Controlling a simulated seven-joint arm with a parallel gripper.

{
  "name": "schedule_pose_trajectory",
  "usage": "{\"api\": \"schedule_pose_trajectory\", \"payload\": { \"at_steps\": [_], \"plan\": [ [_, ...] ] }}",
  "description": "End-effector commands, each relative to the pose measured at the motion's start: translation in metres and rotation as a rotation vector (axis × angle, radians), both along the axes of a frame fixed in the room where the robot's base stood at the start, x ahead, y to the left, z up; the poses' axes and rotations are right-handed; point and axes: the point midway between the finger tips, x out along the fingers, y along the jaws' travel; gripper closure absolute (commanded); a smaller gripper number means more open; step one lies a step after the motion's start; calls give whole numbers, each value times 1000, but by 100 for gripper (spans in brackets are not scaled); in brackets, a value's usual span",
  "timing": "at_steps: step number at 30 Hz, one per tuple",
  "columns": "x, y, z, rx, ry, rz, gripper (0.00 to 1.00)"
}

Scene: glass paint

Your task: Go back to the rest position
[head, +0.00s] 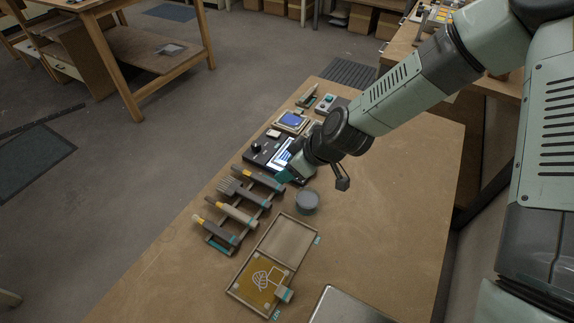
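My gripper (287,175) hangs over the workbench (400,180), close to a tool rack (222,247) and a black device with a lit screen (262,154). Its teal end points down and left. The fingers are small and partly hidden by my wrist, so I cannot tell whether they are open or shut, or whether they hold anything. My arm reaches in from the upper right.
Brush-like tools (238,213) lie across the rack. A grey round pot (307,201) stands right of it. An open shallow case (285,240) holds a golden panel with a white drawing (258,281). A metal tray (345,306) lies at the front. The bench's right side is clear.

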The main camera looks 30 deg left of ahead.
Motion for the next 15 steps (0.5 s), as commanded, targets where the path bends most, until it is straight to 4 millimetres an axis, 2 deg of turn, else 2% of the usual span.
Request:
{"api": "schedule_pose_trajectory", "payload": {
  "at_steps": [7, 10, 13, 15],
  "plan": [
    [0, -3, 4, -2, 1, -1, 48],
    [4, -10, 10, -21, -5, -12, 48],
    [15, -30, 28, -70, -16, -52, 48],
    [24, -52, 47, -121, -25, -101, 48]
  ]
}}
